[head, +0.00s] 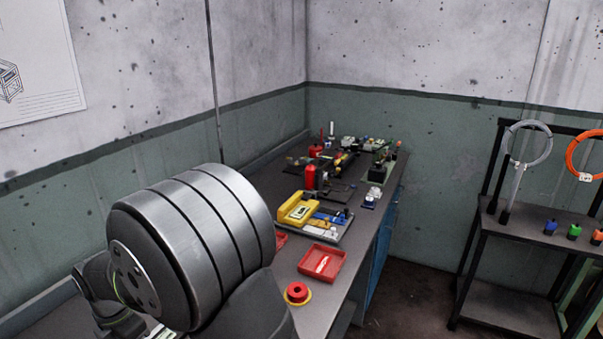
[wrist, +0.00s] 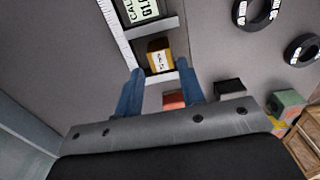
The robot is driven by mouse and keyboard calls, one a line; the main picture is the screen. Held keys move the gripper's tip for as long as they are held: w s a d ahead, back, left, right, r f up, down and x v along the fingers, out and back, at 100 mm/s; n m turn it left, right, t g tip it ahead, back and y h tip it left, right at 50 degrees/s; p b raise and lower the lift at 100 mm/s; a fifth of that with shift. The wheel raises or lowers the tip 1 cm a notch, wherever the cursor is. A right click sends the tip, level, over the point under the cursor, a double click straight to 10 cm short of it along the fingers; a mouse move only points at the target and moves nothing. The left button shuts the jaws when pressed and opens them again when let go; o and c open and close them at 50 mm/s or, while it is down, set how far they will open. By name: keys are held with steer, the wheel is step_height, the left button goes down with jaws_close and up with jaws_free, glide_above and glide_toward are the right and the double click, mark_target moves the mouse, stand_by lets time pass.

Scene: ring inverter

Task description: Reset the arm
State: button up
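My gripper (wrist: 161,76) shows in the wrist view with its two blue fingers apart. I see nothing clamped between them. A small yellow-brown block with a label (wrist: 159,58) lies beyond the fingertips, in a white-edged frame (wrist: 117,35). A red piece (wrist: 173,100) shows between the fingers, nearer the gripper's body. In the head view my arm's large grey joint fills the lower left, and my gripper is not visible there.
The workbench (head: 335,255) holds a red tray (head: 322,278), a red button on a yellow base (head: 297,293), a yellow device (head: 298,209) and several tools. A black rack (head: 510,235) stands at the right. The wrist view shows two black rings (wrist: 257,14) and a wooden crate (wrist: 303,140).

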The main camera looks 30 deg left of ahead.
step_height(320, 180, up, 7)
step_height(320, 180, down, 12)
steer(key=shift+d+r, duration=0.1)
steer(key=shift+r, duration=0.35)
step_height(320, 180, up, 3)
steer(key=shift+r, duration=0.15)
steer(key=w+d+r, duration=0.7)
steer(key=w+d, duration=0.1)
steer(key=w, duration=0.1)
steer(key=w+d+f, duration=0.2)
steer(key=w+d, duration=0.9)
steer(key=w, duration=0.3)
steer(key=s+a+f, duration=0.1)
steer(key=a, duration=0.1)
steer(key=s+a+f, duration=0.2)
steer(key=a, duration=0.1)
steer(key=s+a+f, duration=0.1)
steer(key=a+f, duration=0.1)
steer(key=a, duration=0.1)
steer(key=shift+s+a, duration=0.2)
steer(key=shift+a, duration=0.05)
steer(key=shift+s+a+f, duration=0.2)
steer(key=shift+a, duration=0.15)
